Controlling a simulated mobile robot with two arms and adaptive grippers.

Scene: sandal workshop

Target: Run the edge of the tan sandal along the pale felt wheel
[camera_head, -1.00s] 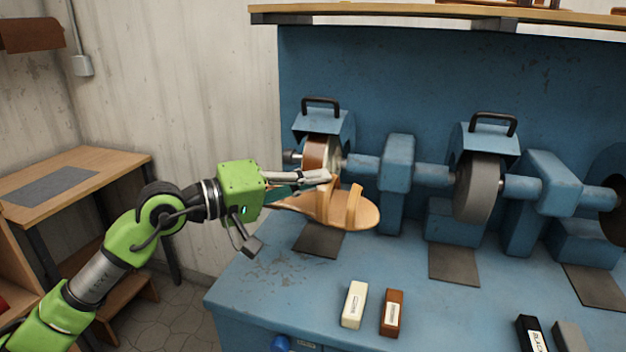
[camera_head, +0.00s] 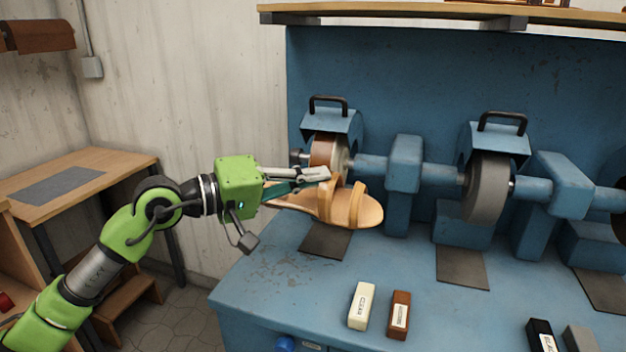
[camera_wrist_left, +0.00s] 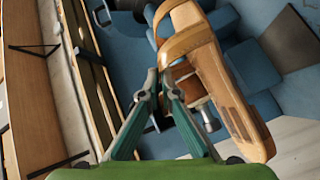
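The tan sandal (camera_head: 368,211) is in front of the leftmost wheel (camera_head: 325,152), above the bench, its toe to the right. My left gripper (camera_head: 318,176) is shut on its strap area; the fingers overlap the straps there. In the left wrist view the sandal (camera_wrist_left: 222,92) runs along the right of the fingers (camera_wrist_left: 160,80), whose tips are close together at a strap. The leftmost wheel has a brown rim and a paler side face; its lower part is hidden behind the gripper and sandal. I cannot tell whether sandal and wheel touch. My right gripper is out of view.
A grey wheel (camera_head: 487,188) and a dark wheel (camera_head: 619,199) sit further right on the blue machine. A cream bar (camera_head: 361,306) and a brown bar (camera_head: 399,315) lie on the blue bench (camera_head: 270,285). A shelf (camera_head: 420,15) overhangs. A wooden table (camera_head: 110,165) stands left.

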